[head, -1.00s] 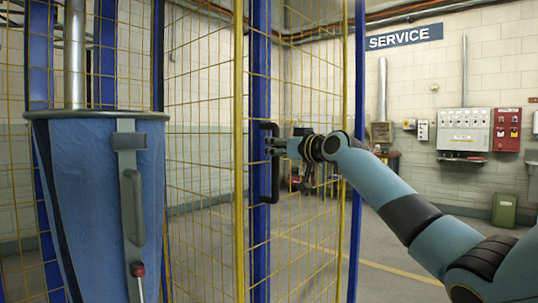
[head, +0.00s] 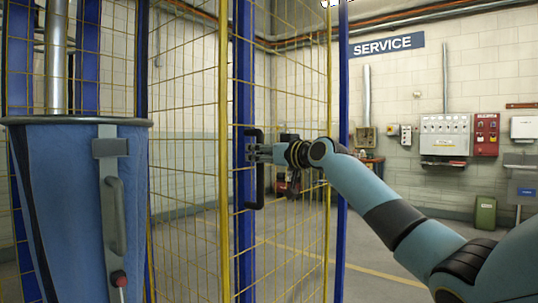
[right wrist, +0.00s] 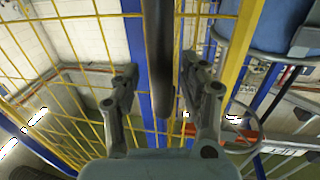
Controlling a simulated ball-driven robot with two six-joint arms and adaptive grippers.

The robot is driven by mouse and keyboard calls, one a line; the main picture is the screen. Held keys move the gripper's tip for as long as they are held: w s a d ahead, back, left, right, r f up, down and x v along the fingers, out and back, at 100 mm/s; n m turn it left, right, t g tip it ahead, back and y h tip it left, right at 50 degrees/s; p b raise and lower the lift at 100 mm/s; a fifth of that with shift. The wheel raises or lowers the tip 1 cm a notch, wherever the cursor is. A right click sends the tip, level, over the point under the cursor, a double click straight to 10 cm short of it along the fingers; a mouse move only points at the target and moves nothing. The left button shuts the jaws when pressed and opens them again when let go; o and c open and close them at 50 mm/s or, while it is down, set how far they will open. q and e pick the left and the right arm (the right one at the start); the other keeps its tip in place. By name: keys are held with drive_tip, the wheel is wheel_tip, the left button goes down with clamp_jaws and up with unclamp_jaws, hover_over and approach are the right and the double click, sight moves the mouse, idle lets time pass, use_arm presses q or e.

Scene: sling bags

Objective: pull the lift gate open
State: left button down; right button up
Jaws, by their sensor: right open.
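The lift gate is a yellow wire-mesh panel with a blue upright (head: 243,95), standing in the middle of the head view. A black D-shaped handle (head: 260,188) is fixed upright on it. My right gripper (head: 258,152) is at the handle's upper middle part, with its fingers level with the bar. In the right wrist view the dark handle bar (right wrist: 161,60) runs between the two fingers of my right gripper (right wrist: 160,88). The fingers are spread, with a visible gap on each side of the bar. My left gripper is not in view.
A yellow post (head: 223,60) stands beside the gate handle. Grey floor (head: 390,265) is open at right, before the back wall with a red box (head: 486,134).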

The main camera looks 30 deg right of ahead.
drive_tip(key=s+d, duration=0.1)
drive_tip(key=s, duration=1)
drive_tip(key=shift+s+d, duration=0.3)
drive_tip(key=shift+d, duration=0.05)
